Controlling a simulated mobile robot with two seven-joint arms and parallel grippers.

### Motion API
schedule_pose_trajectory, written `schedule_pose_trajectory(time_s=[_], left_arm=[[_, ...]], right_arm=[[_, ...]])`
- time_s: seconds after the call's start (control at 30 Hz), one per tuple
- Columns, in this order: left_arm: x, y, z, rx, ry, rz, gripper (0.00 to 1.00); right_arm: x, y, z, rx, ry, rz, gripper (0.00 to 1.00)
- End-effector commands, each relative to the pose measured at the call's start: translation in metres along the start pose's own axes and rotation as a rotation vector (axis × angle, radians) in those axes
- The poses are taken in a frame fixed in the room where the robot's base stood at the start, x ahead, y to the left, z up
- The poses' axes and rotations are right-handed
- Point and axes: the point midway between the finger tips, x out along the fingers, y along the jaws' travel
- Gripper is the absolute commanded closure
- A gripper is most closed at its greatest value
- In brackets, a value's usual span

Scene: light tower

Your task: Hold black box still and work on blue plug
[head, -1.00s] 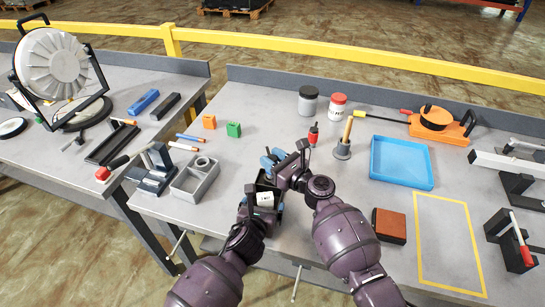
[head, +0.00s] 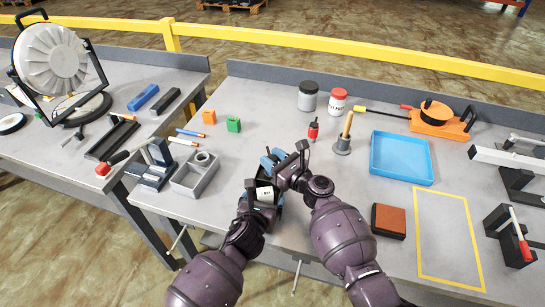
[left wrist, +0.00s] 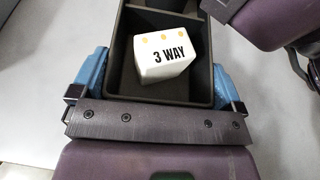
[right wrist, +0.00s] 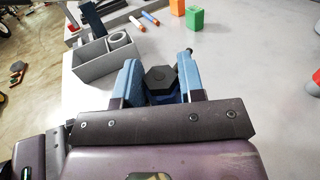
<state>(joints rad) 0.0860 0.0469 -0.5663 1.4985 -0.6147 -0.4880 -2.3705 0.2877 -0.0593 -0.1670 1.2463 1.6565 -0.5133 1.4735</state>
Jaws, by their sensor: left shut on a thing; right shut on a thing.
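The black box (left wrist: 122,55) is an open-topped tray with a white block marked "3 WAY" (left wrist: 163,55) inside it. My left gripper (left wrist: 155,80) is shut on the black box, with its blue-padded fingers on either side. In the head view the box (head: 266,204) is near the table's front edge. My right gripper (right wrist: 160,85) is shut on a part with a black hexagonal top (right wrist: 160,79), and some blue shows below it. This seems to be the blue plug; its lower end is hidden. In the head view my right gripper (head: 273,161) is at the box's far end.
A grey divided bin (head: 194,176) stands to the left, with orange (head: 209,117) and green (head: 233,125) blocks behind it. A red bottle (head: 313,130), a wooden-handled tool (head: 344,140), a blue tray (head: 401,160) and a brown block (head: 388,221) are to the right.

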Motion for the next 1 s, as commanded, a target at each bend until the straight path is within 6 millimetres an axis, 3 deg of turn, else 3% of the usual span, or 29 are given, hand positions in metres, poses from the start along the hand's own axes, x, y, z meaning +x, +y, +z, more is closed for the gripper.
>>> schedule_pose_trajectory(time_s=[0.07, 0.1, 0.3, 0.67, 1.0], left_arm=[[0.0, 0.0, 0.0, 0.0, 0.0, 0.0, 0.34], [0.0, 0.0, 0.0, 0.0, 0.0, 0.0, 0.34], [0.0, 0.0, 0.0, 0.0, 0.0, 0.0, 0.34], [0.0, 0.0, 0.0, 0.0, 0.0, 0.0, 0.34], [0.0, 0.0, 0.0, 0.0, 0.0, 0.0, 0.34]], right_arm=[[0.0, 0.0, 0.0, 0.0, 0.0, 0.0, 0.88], [0.0, 0.0, 0.0, 0.0, 0.0, 0.0, 0.61], [0.0, 0.0, 0.0, 0.0, 0.0, 0.0, 0.34], [-0.006, 0.0, -0.001, 0.001, 0.001, -0.001, 0.34], [-0.062, 0.0, -0.001, -0.002, 0.002, -0.001, 0.34]])
